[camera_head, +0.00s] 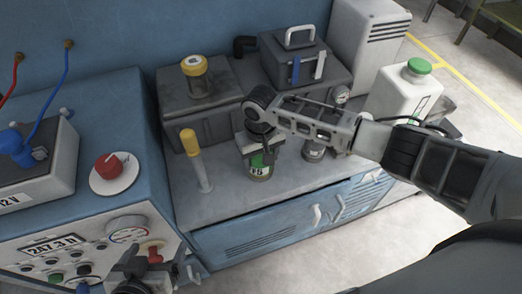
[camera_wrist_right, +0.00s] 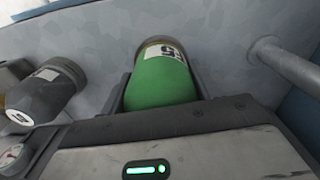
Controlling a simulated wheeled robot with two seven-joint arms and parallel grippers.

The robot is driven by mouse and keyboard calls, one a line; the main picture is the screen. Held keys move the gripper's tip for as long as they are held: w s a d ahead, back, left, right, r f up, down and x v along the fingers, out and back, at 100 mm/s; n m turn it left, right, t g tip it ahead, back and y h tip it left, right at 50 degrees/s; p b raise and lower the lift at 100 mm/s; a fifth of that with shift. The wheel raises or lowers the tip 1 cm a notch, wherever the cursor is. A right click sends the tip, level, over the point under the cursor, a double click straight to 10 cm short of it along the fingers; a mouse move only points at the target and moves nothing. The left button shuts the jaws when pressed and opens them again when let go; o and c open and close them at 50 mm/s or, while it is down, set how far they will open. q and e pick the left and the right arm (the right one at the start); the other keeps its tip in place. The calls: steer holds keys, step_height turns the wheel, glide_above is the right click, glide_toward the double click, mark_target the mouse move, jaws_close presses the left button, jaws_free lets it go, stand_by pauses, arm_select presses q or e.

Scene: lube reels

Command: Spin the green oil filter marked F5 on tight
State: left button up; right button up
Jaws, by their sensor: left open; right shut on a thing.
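The green oil filter marked F5 (camera_head: 260,171) is upright on or just above the grey bench top in the head view, below my right gripper. My right gripper (camera_head: 257,152) comes down from above and is shut on it. In the right wrist view the green filter (camera_wrist_right: 162,82) sits between the two fingers, its F5 label and brass-coloured end facing away. Whether its far end touches the bench is hard to tell. My left gripper (camera_head: 142,284) is open and empty at the bottom edge of the head view, partly cut off, in front of the control panel.
A dark grey filter (camera_head: 315,150) stands right of the green one. A yellow-handled pale rod (camera_head: 195,158) stands to the left. Behind are a dark block with a yellow-topped jar (camera_head: 194,75) and a toolbox (camera_head: 297,60). A white green-capped jug (camera_head: 404,90) is at right.

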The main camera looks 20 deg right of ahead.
steer(key=shift+r+m+p, duration=0.15)
steer(key=shift+m+p, duration=0.35)
steer(key=shift+m, duration=0.3)
arm_select(q)
steer(key=shift+r, duration=0.85)
arm_select(e)
steer(key=shift+a+m+p, duration=0.1)
steer(key=shift+m+p, duration=0.4)
steer(key=shift+m, duration=0.1)
steer(key=shift+a+m+p, duration=0.1)
steer(key=shift+m+p, duration=0.4)
steer(key=shift+m, duration=0.1)
steer(key=shift+f+m, duration=0.2)
steer(key=shift+m, duration=1.4)
steer(key=o, duration=1.3)
arm_select(q)
steer(key=shift+r, duration=0.85)
